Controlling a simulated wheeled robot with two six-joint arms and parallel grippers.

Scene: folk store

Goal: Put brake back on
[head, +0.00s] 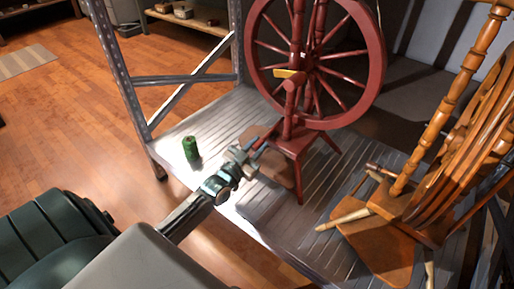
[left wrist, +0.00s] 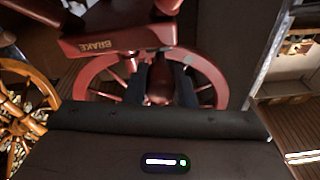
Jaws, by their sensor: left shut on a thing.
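A dark red spinning wheel (head: 288,133) stands on a grey slatted metal shelf, its large spoked wheel (head: 380,65) upright. In the left wrist view a red block (left wrist: 130,38) of it carries the word BRAKE. My left gripper (head: 252,148) is at the left side of the spinning wheel's red base, shut on a slim red piece (head: 269,134) that looks like the brake lever. In the left wrist view its two dark fingers (left wrist: 160,82) flank this dark reddish piece; the contact is shadowed. My right gripper is not in view.
A green can (head: 191,148) stands on the shelf (head: 222,118) left of my gripper. A wooden chair (head: 395,225) and loose turned wooden pieces (head: 343,220) are at the right. A metal shelf post (head: 117,75) rises at the left. Wooden floor lies open beyond it.

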